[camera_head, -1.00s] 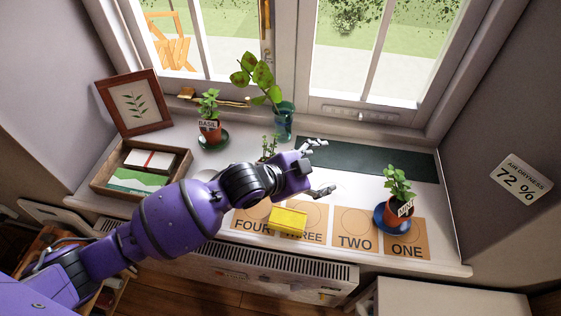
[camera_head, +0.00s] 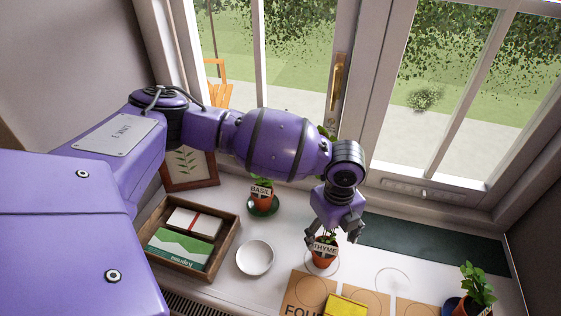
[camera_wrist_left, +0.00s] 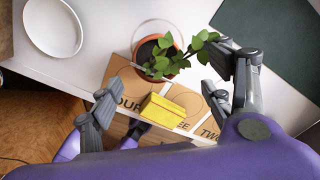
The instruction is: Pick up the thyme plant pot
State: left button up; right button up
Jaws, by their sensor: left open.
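The thyme plant pot (camera_head: 324,259) is a small terracotta pot with green leaves and a white THYME label. It stands upright on the white windowsill, behind the cardboard mat. In the left wrist view the pot (camera_wrist_left: 143,50) shows dark soil and leafy stems reaching toward the right finger. My left gripper (camera_head: 334,232) is open and points down just above the pot, with its fingers around the plant's upper leaves. In the left wrist view the fingers of my left gripper (camera_wrist_left: 165,88) are wide apart and hold nothing.
A white dish (camera_head: 255,257) and a wooden tray (camera_head: 230,240) lie to the left. The basil pot (camera_head: 263,200) stands behind. A yellow block (camera_head: 346,306) sits on the numbered cardboard mat (camera_head: 300,289). Another potted plant (camera_head: 476,283) is at the right, near a dark green strip (camera_head: 430,245).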

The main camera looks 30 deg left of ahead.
aim_at(324, 246)
pick_arm(q)
jog(key=shift+s+a+f, duration=0.15)
jog(key=shift+a+f, duration=0.05)
notch_tip(324, 246, down, 7)
jog(key=shift+a+f, duration=0.15)
jog(key=shift+f, duration=0.05)
jog(key=c, duration=1.3)
jog(key=shift+r, duration=0.1)
jog(key=shift+c, duration=0.8)
jog(key=shift+r, duration=0.1)
